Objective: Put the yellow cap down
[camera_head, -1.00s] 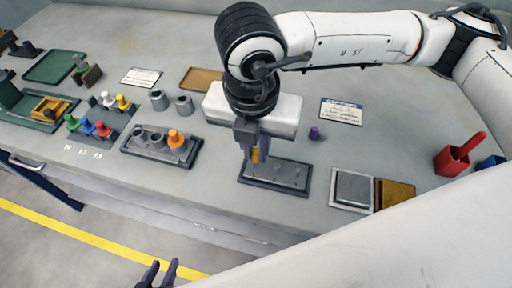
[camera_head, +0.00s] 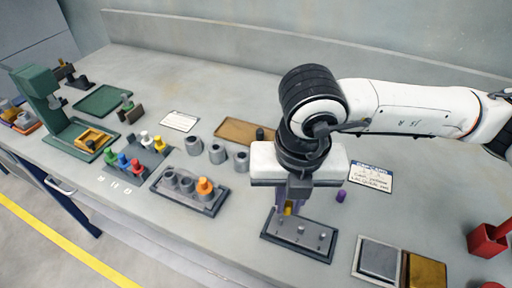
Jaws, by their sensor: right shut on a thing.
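My right gripper (camera_head: 291,207) points down and is shut on the yellow cap (camera_head: 288,210), a small yellow piece that shows between its fingers. The gripper is over the back left part of a dark grey plate with several short pegs (camera_head: 299,240). I cannot tell whether the cap touches the plate or a peg. The gripper's fingers partly hide the cap. My left gripper is not in view.
A purple cap (camera_head: 341,196) stands right of the gripper. A grey rack (camera_head: 189,190) with an orange piece is to the left. Grey cylinders (camera_head: 217,153) and a brown tray (camera_head: 238,132) lie behind. A grey pad (camera_head: 378,258) is to the right.

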